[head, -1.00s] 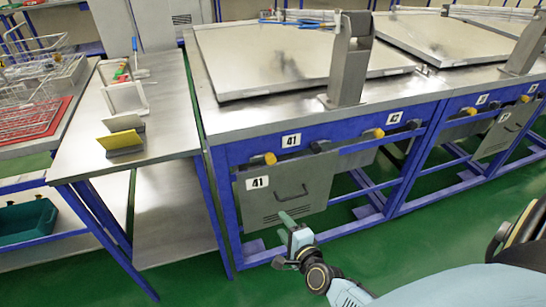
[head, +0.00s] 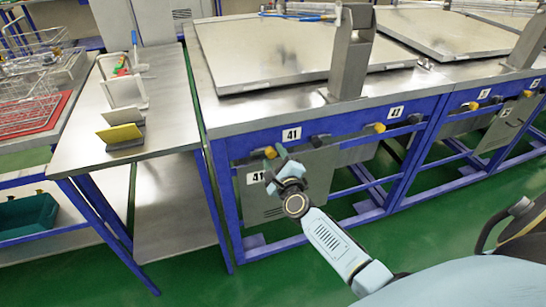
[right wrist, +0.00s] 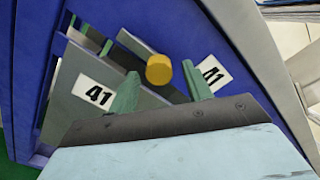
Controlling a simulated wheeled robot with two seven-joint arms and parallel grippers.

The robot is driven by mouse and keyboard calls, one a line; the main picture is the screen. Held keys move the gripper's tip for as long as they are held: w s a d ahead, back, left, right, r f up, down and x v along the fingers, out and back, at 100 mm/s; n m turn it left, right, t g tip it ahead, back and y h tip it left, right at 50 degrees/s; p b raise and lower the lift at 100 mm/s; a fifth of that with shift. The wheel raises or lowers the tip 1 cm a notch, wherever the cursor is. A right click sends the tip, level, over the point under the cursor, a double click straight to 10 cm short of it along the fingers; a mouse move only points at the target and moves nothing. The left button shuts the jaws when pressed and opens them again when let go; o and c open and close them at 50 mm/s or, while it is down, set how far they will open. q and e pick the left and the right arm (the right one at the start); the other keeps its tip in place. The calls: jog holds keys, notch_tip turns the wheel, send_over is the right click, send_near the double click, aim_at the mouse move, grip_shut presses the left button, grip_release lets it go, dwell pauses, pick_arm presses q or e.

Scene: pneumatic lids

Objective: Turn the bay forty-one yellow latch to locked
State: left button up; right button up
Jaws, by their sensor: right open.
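The bay forty-one yellow latch (head: 270,152) is a small yellow knob on the blue rail beside the upper 41 label (head: 291,134). In the right wrist view the yellow latch (right wrist: 159,70) sits on a grey bar between my two green fingertips, a little beyond them. My right gripper (head: 278,164) is open and just below and in front of the latch; its fingers also show in the right wrist view (right wrist: 160,88). It partly hides the grey 41 door panel (head: 318,170). I cannot tell whether a finger touches the latch. My left gripper is not in view.
Another yellow knob (head: 379,128) is on the same rail near the label 42. A steel side table (head: 95,155) stands left of the bay, holding a yellow plate (head: 120,133). A grey lid (head: 290,58) lies on the bench top. Green floor is clear in front.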

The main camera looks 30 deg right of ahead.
jog(key=shift+w+d, duration=0.2)
jog(key=shift+w, duration=0.5)
jog(key=shift+c, duration=0.3)
jog(key=c, duration=0.9)
